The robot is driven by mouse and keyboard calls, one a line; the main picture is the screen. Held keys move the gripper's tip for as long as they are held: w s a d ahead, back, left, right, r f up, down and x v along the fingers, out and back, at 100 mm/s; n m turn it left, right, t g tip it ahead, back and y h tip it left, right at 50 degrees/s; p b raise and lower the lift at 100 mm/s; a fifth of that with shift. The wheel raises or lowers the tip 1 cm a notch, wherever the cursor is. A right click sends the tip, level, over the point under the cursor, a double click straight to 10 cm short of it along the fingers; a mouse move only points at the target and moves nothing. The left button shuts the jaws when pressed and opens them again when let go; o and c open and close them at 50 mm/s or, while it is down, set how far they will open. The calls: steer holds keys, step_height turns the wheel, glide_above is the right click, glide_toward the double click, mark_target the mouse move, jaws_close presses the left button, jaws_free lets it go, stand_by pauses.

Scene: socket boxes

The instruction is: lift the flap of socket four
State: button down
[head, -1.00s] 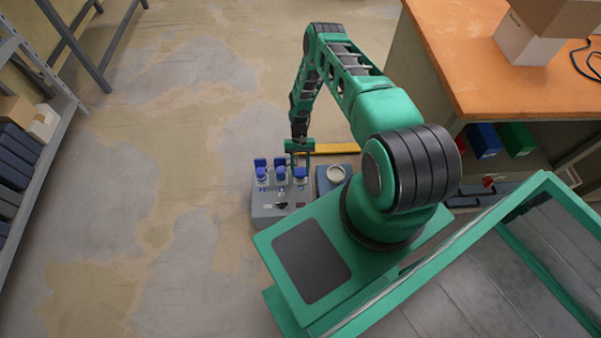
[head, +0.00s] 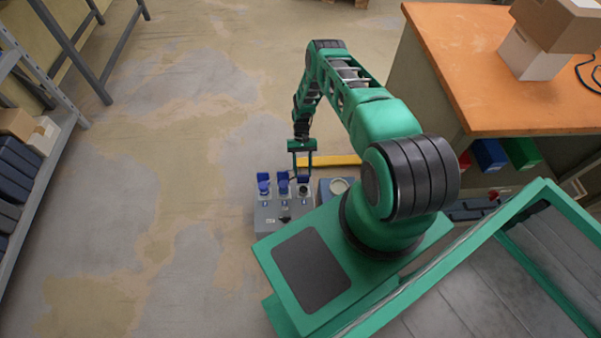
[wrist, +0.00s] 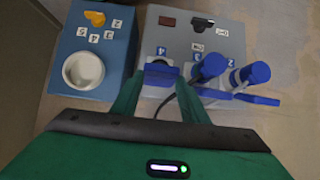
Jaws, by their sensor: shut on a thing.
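The grey socket box (head: 270,215) stands on the floor; it also shows in the wrist view (wrist: 178,40). Its socket four, under the label 4 (wrist: 161,51), is at the left in the wrist view and at the right in the head view (head: 303,190). Its blue flap (wrist: 160,70) stands raised at the socket's far side in the head view, between my fingers. My gripper (wrist: 158,88) is shut on this flap; the fingers partly hide it. In the head view my gripper (head: 304,175) is just above the box.
Sockets three and two hold blue-capped plugs (wrist: 210,66) (wrist: 255,72), close beside my gripper, with their flaps raised. A blue box (wrist: 100,55) with an orange knob and a round white socket stands beside the grey box. A yellow strip (head: 335,161) lies behind. Floor to the left is clear.

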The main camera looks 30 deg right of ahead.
steer(key=shift+w+d+f+g+y, duration=0.35)
steer(key=shift+w+d+g+y, duration=0.1)
steer(key=shift+d+g, duration=0.25)
stand_by(0.4)
steer(key=c, duration=1.1)
jaws_free()
steer(key=shift+a+f+g, duration=0.1)
steer(key=shift+g, duration=0.2)
steer(key=shift+a, duration=0.1)
steer(key=shift+w, duration=0.1)
steer(key=v, duration=1.1)
steer(key=shift+f, duration=0.15)
